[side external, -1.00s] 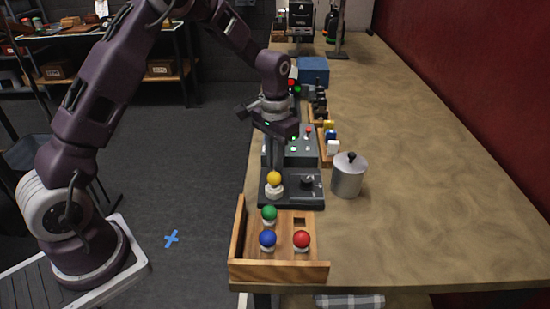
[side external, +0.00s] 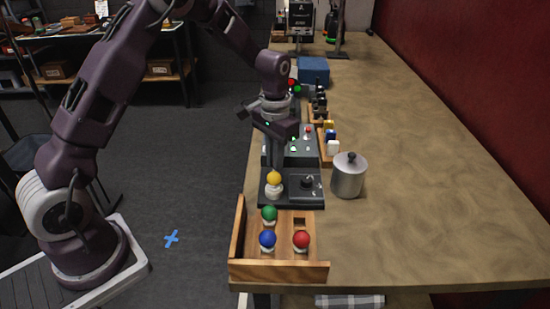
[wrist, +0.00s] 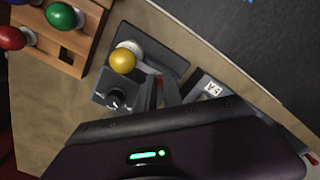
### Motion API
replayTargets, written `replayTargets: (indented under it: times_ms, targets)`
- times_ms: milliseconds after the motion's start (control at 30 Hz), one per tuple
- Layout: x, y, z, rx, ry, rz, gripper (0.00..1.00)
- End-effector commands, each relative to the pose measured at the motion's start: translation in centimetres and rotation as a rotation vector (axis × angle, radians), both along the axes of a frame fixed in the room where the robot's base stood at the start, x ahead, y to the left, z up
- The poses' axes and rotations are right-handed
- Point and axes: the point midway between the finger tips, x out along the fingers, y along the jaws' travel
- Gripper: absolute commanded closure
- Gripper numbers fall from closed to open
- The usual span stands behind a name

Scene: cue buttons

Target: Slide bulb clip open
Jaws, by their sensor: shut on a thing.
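A yellow bulb (side external: 274,178) stands in a white round socket on a dark base plate (side external: 292,200). The bulb also shows in the wrist view (wrist: 122,60), next to a black knob (wrist: 116,98). My gripper (side external: 276,168) reaches down just behind the bulb in the side view. In the wrist view its fingers (wrist: 164,88) are close together at the edge of the base, beside the bulb's socket. They are shut on the bulb clip, which is mostly hidden by the fingers and the hand.
A wooden tray (side external: 280,271) with green, blue and red bulbs stands in front of the base. A lidded metal pot (side external: 348,176) stands close to its right. A grey button panel (side external: 303,154) lies behind. The bench (side external: 440,190) is clear to the right.

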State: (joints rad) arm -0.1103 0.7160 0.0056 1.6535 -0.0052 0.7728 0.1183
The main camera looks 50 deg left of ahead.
Motion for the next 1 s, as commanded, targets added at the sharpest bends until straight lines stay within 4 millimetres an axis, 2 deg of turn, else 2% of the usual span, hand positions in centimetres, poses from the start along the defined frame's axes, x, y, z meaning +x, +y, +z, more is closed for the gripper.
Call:
replayTargets:
  times_ms: [333, 533, 733, 767, 867, 1000]
  targets:
    - [0.2, 0.1, 0.1, 0.0, -0.003, 0.001, 1.0]
    - [1.6, 1.5, 0.1, 0.001, -0.005, 0.002, 1.0]
    - [1.6, 1.6, 0.1, 0.002, -0.008, 0.002, 1.0]
    - [1.6, 1.6, 0.1, 0.003, -0.008, 0.002, 0.87]
    - [1.6, 1.6, 0.1, 0.003, -0.008, 0.002, 0.68]
    - [1.6, 1.5, 0.1, 0.001, -0.005, 0.001, 0.67]
